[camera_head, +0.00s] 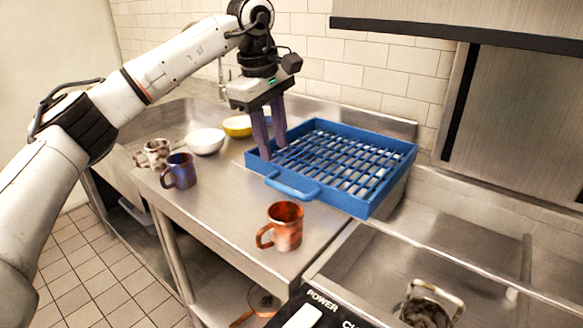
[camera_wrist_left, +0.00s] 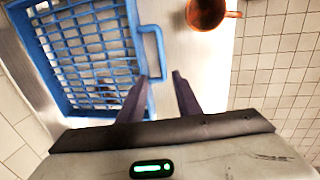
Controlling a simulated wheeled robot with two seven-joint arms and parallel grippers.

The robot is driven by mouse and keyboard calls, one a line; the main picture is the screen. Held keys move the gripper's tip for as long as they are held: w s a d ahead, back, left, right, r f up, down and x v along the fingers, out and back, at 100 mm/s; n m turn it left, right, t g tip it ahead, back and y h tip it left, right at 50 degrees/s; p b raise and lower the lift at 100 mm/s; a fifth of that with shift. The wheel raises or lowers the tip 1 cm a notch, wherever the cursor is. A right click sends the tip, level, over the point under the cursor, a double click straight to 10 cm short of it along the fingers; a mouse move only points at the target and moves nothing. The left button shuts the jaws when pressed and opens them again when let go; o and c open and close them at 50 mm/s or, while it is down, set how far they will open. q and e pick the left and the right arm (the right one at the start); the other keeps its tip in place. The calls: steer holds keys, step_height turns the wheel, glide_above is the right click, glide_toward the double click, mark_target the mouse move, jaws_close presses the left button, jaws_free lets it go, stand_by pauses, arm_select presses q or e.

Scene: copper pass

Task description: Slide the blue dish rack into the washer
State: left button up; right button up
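The blue dish rack (camera_head: 335,165) lies flat on the steel counter, with a grid floor and a loop handle (camera_head: 292,187) on its near left side. It looks empty. My left gripper (camera_head: 268,155) points down at the rack's left corner, its two dark fingers apart with nothing seen between them. In the left wrist view the rack (camera_wrist_left: 88,52) is at the left, and the open fingers (camera_wrist_left: 163,85) are beside its corner, close to the handle. The washer (camera_head: 510,120), with its raised hood, stands at the right of the counter. My right gripper is not in view.
An orange mug (camera_head: 284,228) stands on the counter in front of the rack. A blue mug (camera_head: 179,171), a speckled mug (camera_head: 154,153), a white bowl (camera_head: 205,141) and a yellow bowl (camera_head: 237,126) stand to the left.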

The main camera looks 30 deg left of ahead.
mark_target(279, 185)
arm_select(q)
steer(key=f, duration=0.8)
steer(key=shift+w+f, duration=0.15)
steer(key=shift+w, duration=0.25)
steer(key=shift+w+d+f, duration=0.1)
steer(key=shift+w+f, duration=0.05)
steer(key=shift+f, duration=0.4)
jaws_close()
